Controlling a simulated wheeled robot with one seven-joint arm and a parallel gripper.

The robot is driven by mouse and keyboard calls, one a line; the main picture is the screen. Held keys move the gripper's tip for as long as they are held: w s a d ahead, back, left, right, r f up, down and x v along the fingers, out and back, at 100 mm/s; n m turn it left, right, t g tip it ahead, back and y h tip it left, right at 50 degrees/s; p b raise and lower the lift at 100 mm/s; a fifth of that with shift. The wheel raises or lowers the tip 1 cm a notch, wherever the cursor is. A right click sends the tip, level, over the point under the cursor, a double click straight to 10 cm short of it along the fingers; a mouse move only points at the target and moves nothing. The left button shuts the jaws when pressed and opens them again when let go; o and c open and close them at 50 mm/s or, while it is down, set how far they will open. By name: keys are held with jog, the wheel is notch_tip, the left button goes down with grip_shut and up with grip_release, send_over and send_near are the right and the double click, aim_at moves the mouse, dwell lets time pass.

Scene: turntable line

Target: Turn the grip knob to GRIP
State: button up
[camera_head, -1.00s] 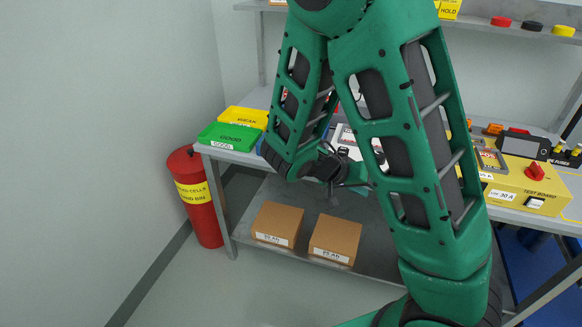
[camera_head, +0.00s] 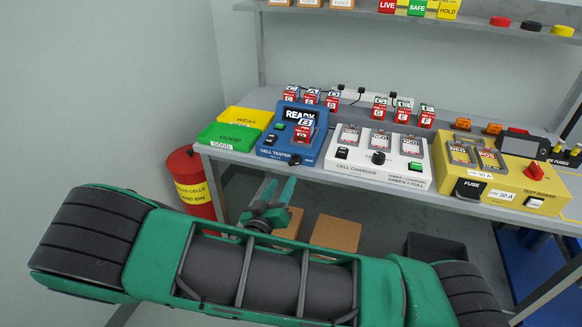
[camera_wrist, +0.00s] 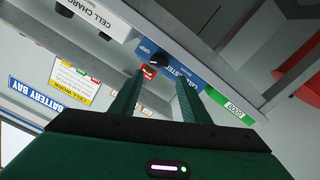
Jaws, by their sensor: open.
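The blue cell tester (camera_head: 268,150) stands at the front of the bench, with a lit "READY" screen and a red-and-white cell (camera_head: 302,134) in it. Its black knob (camera_head: 295,160) is low on the front face. In the wrist view the knob (camera_wrist: 159,60) shows on the blue front beside a small label that seems to read GRIP; which way it points is too small to tell. My gripper (camera_head: 279,188) is open and empty, below and in front of the bench edge. In the wrist view its fingertips (camera_wrist: 160,80) point towards the tester, apart from the knob.
Right of the tester is the white cell charger (camera_head: 337,170) with its own black knob, then the yellow test board (camera_head: 520,185). Green GOOD (camera_head: 225,134) and yellow WEAK (camera_head: 245,113) trays stand left. A red bin (camera_head: 190,180) is on the floor. Cardboard boxes (camera_head: 337,234) sit below.

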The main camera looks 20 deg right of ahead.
aim_at(293, 163)
jog(key=x, duration=1)
jog(key=c, duration=0.8)
